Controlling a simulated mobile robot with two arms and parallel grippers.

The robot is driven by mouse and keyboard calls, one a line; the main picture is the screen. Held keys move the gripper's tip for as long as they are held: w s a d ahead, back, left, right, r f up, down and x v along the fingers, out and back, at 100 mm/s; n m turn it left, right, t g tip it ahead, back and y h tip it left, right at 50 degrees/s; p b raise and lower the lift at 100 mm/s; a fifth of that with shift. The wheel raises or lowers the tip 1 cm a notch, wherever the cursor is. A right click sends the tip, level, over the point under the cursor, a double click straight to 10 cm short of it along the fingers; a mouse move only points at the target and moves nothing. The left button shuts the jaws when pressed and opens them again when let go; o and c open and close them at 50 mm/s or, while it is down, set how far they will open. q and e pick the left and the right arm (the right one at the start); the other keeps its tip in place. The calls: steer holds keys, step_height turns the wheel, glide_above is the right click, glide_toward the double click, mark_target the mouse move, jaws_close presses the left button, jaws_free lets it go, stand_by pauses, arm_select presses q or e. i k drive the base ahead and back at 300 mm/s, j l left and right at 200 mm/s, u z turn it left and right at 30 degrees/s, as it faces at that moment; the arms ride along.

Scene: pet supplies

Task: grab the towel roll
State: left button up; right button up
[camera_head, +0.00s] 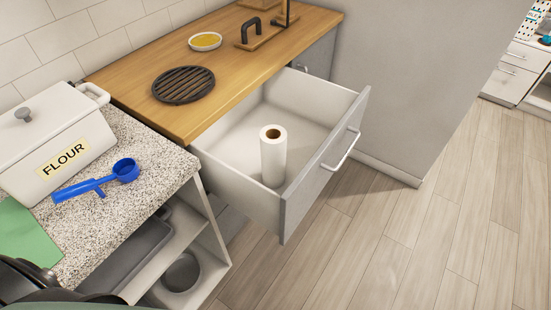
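The white towel roll (273,158) stands upright inside the open drawer (315,133), near its front left part. Its brown cardboard core faces up. The drawer is pulled out from under the wooden counter, and its grey front has a metal bar handle (341,150). Nothing is seen touching the roll. Neither of my grippers can be made out in the head view.
A flour bin (56,135), a blue scoop (97,184) and a green sheet (24,236) lie on the speckled counter. A black trivet (183,85) and a yellow-filled dish (205,41) sit on the wooden counter (130,80). Floor right of the drawer is clear.

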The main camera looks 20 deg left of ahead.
mark_target(273, 138)
steer(key=i+l, duration=0.35)
steer(key=i+l+u, duration=0.2)
steer(key=u, duration=0.15)
steer(key=i+l+u, duration=0.1)
steer(key=l+u, duration=0.25)
steer(key=l, duration=0.15)
steer(key=i+l+u, duration=0.1)
steer(key=l+u, duration=0.25)
steer(key=u, duration=0.2)
